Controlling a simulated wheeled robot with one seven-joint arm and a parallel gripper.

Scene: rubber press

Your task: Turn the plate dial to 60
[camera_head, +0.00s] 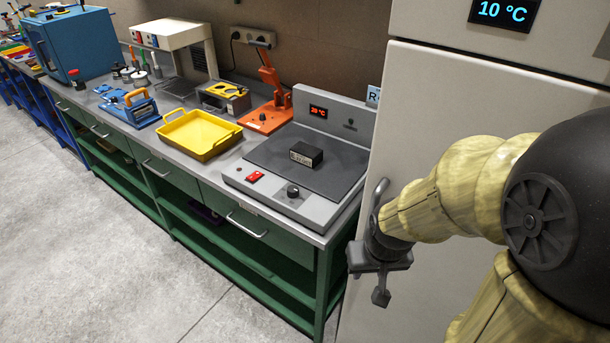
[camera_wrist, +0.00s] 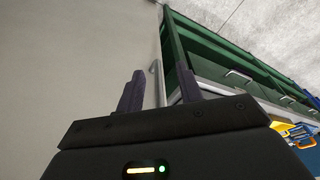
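The hot plate (camera_head: 253,179) is a light grey unit with a dark flat top, standing at the right end of the bench. Its plate dial (camera_head: 294,191) is a small dark knob on the front face, right of a red switch (camera_head: 255,177). A red display (camera_head: 318,111) on the raised back panel seems to read 20 °C. A small black block (camera_head: 306,154) lies on the dark top. My gripper (camera_head: 381,296) hangs right of the plate, in front of the pale cabinet, apart from the dial.
A tall pale cabinet (camera_head: 420,110) with a 10 °C display stands right of the bench. An orange press (camera_head: 267,117) and a yellow tray (camera_head: 201,134) are left of the plate. The green bench (camera_head: 251,246) has drawer handles along its front. The floor before it is clear.

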